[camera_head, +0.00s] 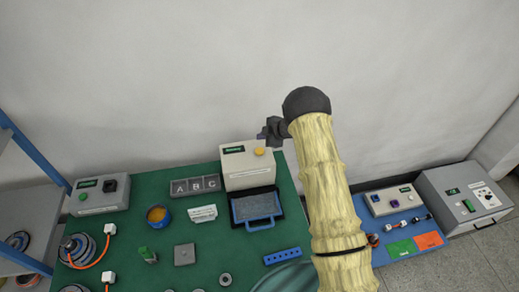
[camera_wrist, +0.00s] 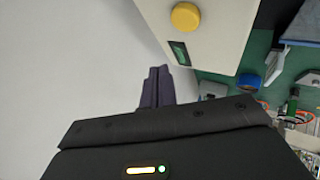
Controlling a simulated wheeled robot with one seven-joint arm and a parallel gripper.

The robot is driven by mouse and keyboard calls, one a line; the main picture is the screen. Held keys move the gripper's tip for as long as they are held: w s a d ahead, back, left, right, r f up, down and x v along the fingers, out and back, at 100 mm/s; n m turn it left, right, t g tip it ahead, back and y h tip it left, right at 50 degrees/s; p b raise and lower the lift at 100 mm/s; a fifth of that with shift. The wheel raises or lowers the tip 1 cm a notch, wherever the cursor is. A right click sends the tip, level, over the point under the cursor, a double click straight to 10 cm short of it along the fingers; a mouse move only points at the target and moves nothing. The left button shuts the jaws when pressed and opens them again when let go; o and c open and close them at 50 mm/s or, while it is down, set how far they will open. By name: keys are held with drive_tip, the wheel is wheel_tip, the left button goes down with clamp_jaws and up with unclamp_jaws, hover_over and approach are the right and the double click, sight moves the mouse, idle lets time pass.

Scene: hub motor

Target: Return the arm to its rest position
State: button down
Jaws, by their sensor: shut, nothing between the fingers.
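My arm rises in front of the bench in the head view, its forearm in a yellowish sleeve with a dark round joint at the top. My gripper (camera_head: 262,136) points left from that joint, raised in front of the wall, above and close to the beige box with a yellow button (camera_head: 247,167). In the wrist view the dark purple fingers (camera_wrist: 157,88) are together with nothing between them. The box also shows in the wrist view (camera_wrist: 215,40), just beyond and to the right of the fingers. I cannot tell the exact gap to the box.
The green bench (camera_head: 215,240) holds a blue-handled tray (camera_head: 257,208), an A-B-C block (camera_head: 195,186), a blue cup (camera_head: 158,216), a grey control box (camera_head: 98,194) and wheel parts with orange cables. A shelf (camera_head: 20,195) stands left. A grey machine (camera_head: 462,200) stands right.

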idle(0.7)
drive_tip(key=shift+w+d+r, duration=0.15)
drive_tip(key=shift+d+r, duration=0.05)
drive_tip(key=shift+r, duration=0.1)
drive_tip(key=s+d+r+m+t+h+b, duration=0.35)
drive_tip(key=s+d+r+m+h, duration=0.3)
drive_tip(key=d+r+m, duration=0.4)
drive_tip(key=s+d+m+g+b, duration=0.1)
drive_tip(key=s+m+g+b, duration=0.1)
drive_tip(key=s, duration=1.3)
drive_tip(key=s+d+r+m+g+b, duration=0.1)
drive_tip(key=s+m+g, duration=0.3)
drive_tip(key=s, duration=1.2)
drive_tip(key=m+h+b, duration=0.1)
drive_tip(key=m, duration=0.2)
drive_tip(key=shift+d+r, duration=0.15)
drive_tip(key=shift+d, duration=0.25)
drive_tip(key=shift+g, duration=0.25)
